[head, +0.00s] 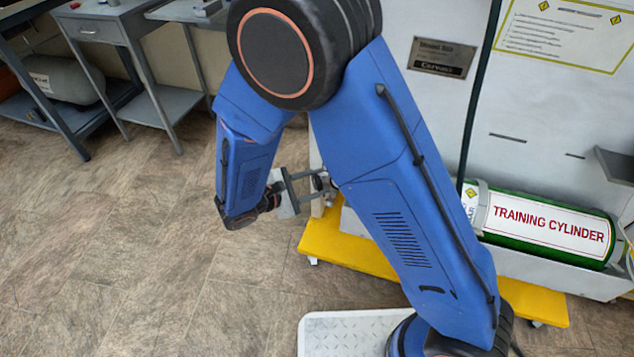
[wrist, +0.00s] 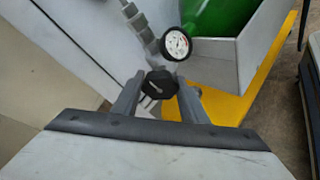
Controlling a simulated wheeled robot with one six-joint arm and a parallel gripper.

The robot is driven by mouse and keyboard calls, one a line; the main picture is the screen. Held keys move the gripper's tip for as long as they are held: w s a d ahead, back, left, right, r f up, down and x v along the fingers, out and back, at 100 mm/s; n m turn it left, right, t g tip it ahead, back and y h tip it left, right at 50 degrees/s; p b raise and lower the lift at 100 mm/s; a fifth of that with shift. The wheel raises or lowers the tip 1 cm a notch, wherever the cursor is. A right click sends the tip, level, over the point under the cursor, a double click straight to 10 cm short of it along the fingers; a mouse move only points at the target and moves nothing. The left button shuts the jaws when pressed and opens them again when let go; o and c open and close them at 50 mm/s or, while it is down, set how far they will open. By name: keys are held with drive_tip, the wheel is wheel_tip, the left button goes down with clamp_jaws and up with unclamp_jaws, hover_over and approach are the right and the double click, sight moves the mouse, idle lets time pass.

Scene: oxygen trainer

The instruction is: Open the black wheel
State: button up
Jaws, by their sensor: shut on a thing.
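The black wheel (wrist: 161,84) shows in the wrist view as a small dark knob with a pale mark on its face. It sits just below a round white gauge on the pipework. My gripper (wrist: 160,92) has one finger on each side of the wheel and is shut on it. In the head view my gripper (head: 318,182) reaches the front of the trainer, left of the green cylinder. My blue arm hides part of the trainer there, and the wheel is hard to make out.
The gauge (wrist: 176,44) and grey pipe fittings (wrist: 140,24) are close above the wheel. A green training cylinder (head: 545,225) lies in a tray over a yellow base (head: 345,250). Grey tables (head: 100,28) stand at the back left. The floor at left is clear.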

drive_tip(key=n+g, duration=0.2)
drive_tip(key=n, duration=0.1)
drive_tip(key=shift+n+g+h, duration=0.3)
drive_tip(key=shift+n+h, duration=0.1)
idle(0.4)
drive_tip(key=o, duration=1)
drive_tip(key=shift+o, duration=0.2)
drive_tip(key=shift+a, duration=0.1)
drive_tip(key=v, duration=1.7)
drive_tip(key=shift+r, duration=0.2)
drive_tip(key=shift+a, duration=0.1)
